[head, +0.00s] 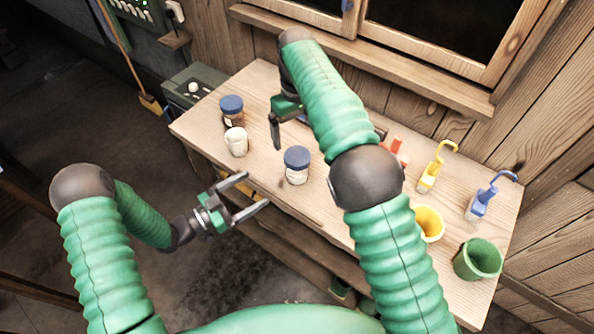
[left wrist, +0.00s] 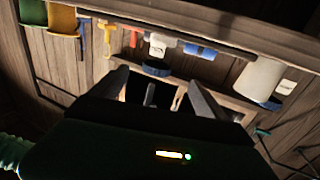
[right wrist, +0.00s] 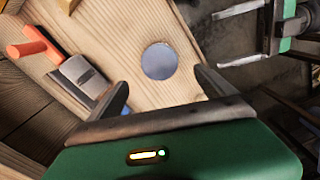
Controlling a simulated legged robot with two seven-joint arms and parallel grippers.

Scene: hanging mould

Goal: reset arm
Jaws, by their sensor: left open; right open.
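My left gripper (head: 257,188) is open and empty, held off the front edge of the workbench (head: 325,215). Its two fingers also stand apart in the left wrist view (left wrist: 160,88). My right gripper (head: 288,130) is over the back-left part of the bench, pointing down. Its fingers are spread in the right wrist view (right wrist: 165,92), with nothing gripped between them. My right arm's links cross the middle of the bench and hide part of it. A blue-lidded jar (head: 297,165) stands between the two grippers; its round lid (right wrist: 160,61) shows in the right wrist view.
Another blue-lidded jar (head: 231,108) and a white jar (head: 236,142) stand at the bench's left. An orange-handled tool (right wrist: 35,45) lies near the right gripper. Yellow (head: 430,222) and green (head: 478,259) cups, and yellow (head: 436,168) and blue (head: 487,196) hooked tools, are right.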

